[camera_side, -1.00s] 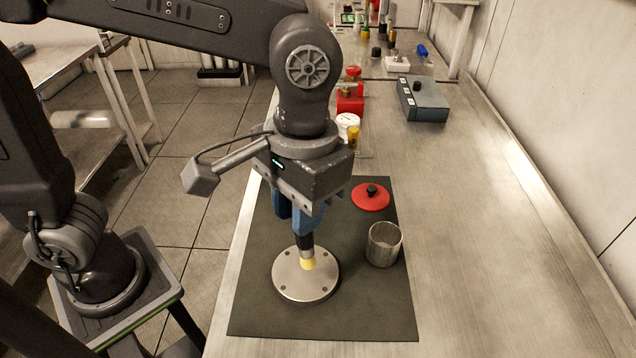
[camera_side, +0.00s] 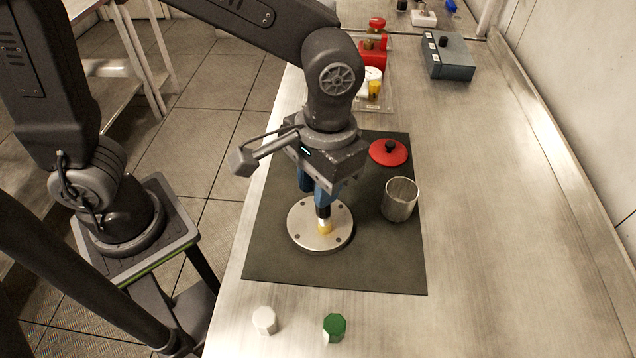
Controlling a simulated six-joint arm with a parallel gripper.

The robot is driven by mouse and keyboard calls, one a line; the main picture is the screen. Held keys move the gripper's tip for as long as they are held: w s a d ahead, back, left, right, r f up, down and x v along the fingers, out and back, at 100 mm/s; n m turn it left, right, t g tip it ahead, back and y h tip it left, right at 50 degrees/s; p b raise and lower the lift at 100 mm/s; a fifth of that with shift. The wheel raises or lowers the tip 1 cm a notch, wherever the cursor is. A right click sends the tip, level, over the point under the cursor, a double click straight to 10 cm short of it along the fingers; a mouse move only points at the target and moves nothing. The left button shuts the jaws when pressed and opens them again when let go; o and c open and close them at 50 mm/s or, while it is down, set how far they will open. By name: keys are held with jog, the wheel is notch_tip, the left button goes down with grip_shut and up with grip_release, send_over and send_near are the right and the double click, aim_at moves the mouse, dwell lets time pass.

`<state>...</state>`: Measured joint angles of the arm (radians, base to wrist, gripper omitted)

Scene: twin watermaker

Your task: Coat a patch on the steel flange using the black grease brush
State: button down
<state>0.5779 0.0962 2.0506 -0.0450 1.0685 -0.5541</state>
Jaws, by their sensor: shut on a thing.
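The steel flange (camera_side: 305,233) is a round metal disc with bolt holes, lying flat on a dark mat (camera_side: 275,270). My gripper (camera_side: 322,194), with blue fingers, is above the flange and shut on the black grease brush (camera_side: 323,212). The brush points down, and its pale yellow bristles (camera_side: 325,227) are at the flange's top face, right of its centre. They appear to touch it. No coated patch can be made out on the flange. The upper part of the brush is hidden between the fingers.
A metal cup (camera_side: 400,200) stands on the mat right of the flange, with a red lid (camera_side: 388,152) behind it. White (camera_side: 265,320) and green (camera_side: 334,327) knobs lie at the front. A grey box (camera_side: 447,56) stands farther back. The right bench is clear.

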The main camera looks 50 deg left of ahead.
jog(key=shift+w+a, duration=1.25)
jog(key=shift+a, duration=1.1)
notch_tip(320, 180, up, 8)
dwell(0.6)
jog(key=shift+s+d, duration=0.1)
dwell(1.0)
